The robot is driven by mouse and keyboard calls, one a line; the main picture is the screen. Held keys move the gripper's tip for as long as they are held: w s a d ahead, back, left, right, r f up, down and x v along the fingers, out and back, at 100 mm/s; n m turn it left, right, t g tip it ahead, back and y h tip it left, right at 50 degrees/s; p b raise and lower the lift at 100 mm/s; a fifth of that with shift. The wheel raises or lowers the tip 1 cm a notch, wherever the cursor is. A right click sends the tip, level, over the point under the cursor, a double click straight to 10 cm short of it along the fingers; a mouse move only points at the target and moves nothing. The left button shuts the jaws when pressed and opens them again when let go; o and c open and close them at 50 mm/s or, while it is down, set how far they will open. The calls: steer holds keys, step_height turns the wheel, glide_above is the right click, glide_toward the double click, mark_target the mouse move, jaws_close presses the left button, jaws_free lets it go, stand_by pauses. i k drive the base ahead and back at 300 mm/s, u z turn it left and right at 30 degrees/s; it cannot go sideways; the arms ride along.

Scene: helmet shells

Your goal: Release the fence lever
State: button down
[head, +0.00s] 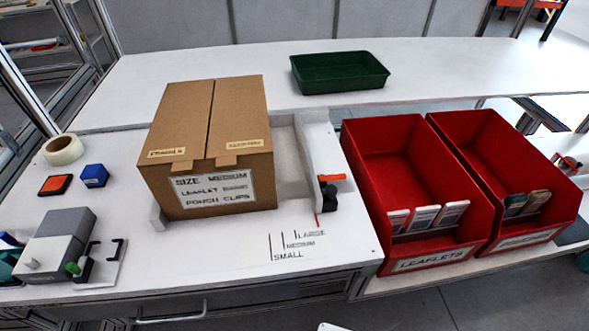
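The fence lever (332,178) is a short orange bar on a black clamp block (328,198). It lies roughly level, pointing right, at the front end of the white fence (318,140). A thin red pointer below the block stands at the right end of the printed size scale (292,243), near the LARGE mark. A closed cardboard box (208,135) labelled SIZE MEDIUM stands left of the fence, with a gap between them. My gripper is not in view.
Two red bins, one labelled LEAFLETS (385,150) and another (510,165), stand close right of the lever. A green tray (340,72) sits behind. Tape (63,149), an ink pad (55,185) and a grey device (58,240) are at left. The table front is clear.

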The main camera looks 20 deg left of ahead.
mark_target(337, 177)
steer(key=u, duration=0.45)
steer(key=i, duration=0.45)
steer(key=u, duration=1.05)
steer(key=k, duration=0.6)
steer(key=z, duration=0.6)
steer(key=i, duration=0.5)
